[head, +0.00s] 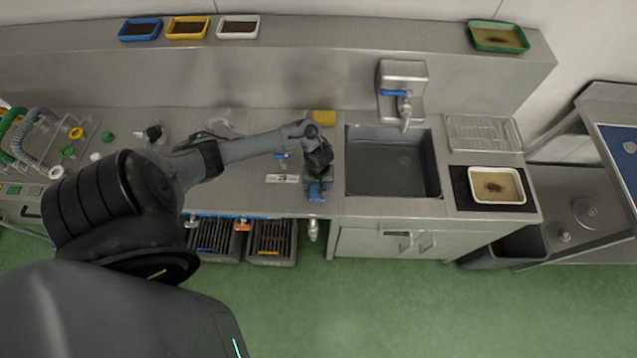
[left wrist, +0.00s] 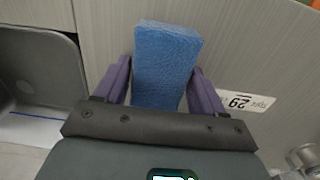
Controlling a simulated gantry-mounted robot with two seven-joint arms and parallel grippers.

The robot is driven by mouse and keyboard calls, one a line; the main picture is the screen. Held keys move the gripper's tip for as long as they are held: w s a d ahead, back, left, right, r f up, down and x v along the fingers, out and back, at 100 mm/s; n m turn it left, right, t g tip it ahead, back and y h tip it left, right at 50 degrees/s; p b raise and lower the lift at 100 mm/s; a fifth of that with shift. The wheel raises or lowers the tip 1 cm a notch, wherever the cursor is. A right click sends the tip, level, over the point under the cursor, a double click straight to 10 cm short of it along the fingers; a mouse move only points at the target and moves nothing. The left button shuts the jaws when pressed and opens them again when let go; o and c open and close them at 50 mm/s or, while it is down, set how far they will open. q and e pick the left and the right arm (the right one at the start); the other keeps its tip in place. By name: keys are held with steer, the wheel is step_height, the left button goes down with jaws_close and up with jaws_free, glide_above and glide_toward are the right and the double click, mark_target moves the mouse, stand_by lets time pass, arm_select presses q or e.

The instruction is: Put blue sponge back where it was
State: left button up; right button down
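The blue sponge (left wrist: 167,60) is between the two purple fingers of my left gripper (left wrist: 162,78) in the left wrist view, with both fingers against its sides. In the head view my left gripper (head: 317,184) points down over the steel counter, just left of the sink, and part of the blue sponge (head: 315,194) shows at its tip. I cannot tell whether the sponge touches the counter. My right gripper is not in view.
The sink (head: 390,163) lies just right of my gripper. A yellow block (head: 324,117) sits behind it, and a white label (head: 282,178) marked 29 lies to its left. Blue, yellow and white trays stand on the back ledge (head: 330,32). A white tray (head: 497,201) is right of the sink.

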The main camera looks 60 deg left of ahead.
arm_select(q)
steer(key=o, duration=0.3)
steer(key=shift+o, duration=0.2)
step_height(320, 180, up, 12)
steer(key=p, duration=0.5)
steer(key=d+r+m+t, duration=0.3)
steer(key=d+m, duration=0.6)
steer(key=d, duration=0.9)
steer(key=s+d+r+m, duration=0.3)
steer(key=s+r+m, duration=0.2)
steer(key=s+r, duration=0.4)
steer(key=shift+d+r+t, duration=0.15)
steer(key=shift+r+t, duration=0.15)
steer(key=shift+r, duration=0.35)
